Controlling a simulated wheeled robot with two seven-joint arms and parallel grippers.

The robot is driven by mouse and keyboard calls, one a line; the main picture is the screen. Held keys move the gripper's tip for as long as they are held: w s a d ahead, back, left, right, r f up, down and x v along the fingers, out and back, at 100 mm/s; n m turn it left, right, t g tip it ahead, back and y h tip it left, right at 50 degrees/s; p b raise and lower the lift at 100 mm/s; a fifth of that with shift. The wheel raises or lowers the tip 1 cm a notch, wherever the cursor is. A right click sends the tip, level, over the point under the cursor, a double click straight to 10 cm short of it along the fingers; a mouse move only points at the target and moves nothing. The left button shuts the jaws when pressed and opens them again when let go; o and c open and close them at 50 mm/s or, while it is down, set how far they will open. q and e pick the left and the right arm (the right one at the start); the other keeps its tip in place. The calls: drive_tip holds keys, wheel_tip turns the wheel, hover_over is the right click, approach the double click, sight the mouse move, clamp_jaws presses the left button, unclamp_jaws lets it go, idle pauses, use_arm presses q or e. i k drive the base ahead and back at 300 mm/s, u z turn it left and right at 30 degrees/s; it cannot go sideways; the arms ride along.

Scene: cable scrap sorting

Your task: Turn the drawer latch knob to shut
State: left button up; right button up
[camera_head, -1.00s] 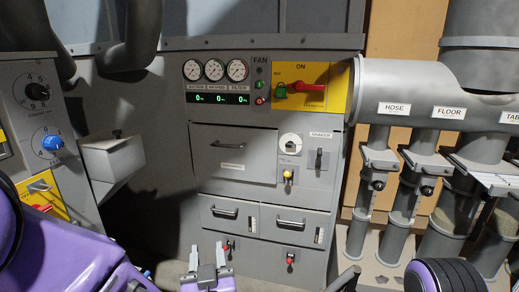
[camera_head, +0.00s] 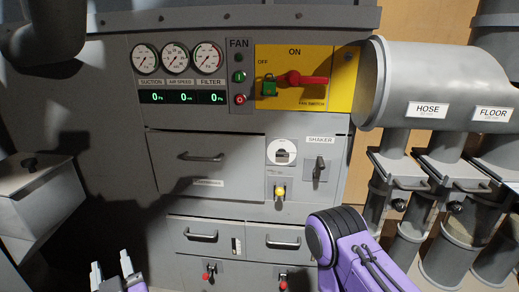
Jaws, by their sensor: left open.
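The grey cabinet has one wide upper drawer (camera_head: 205,158) and two small lower drawers, left (camera_head: 199,236) and right (camera_head: 282,241). All look pushed in. A yellow knob (camera_head: 280,192) sits on a plate right of the wide drawer. Small red knobs sit below the left drawer (camera_head: 208,270) and the right drawer (camera_head: 283,281). I cannot tell which knob is the drawer latch. My left gripper (camera_head: 112,268) is open and empty at the bottom left, apart from the knobs in the picture. My right arm's purple link shows at the bottom right; its gripper is out of view.
Above are gauges (camera_head: 177,58) and a yellow fan switch panel (camera_head: 330,98) with a red lever. A shaker switch (camera_head: 319,168) is beside the yellow knob. Pipes with gate handles (camera_head: 400,172) stand at the right. A grey box (camera_head: 35,200) juts out at the left.

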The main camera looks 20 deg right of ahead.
sight(281, 152)
drive_tip(key=z, duration=0.6)
drive_tip(key=i, duration=0.8)
drive_tip(key=z, duration=0.8)
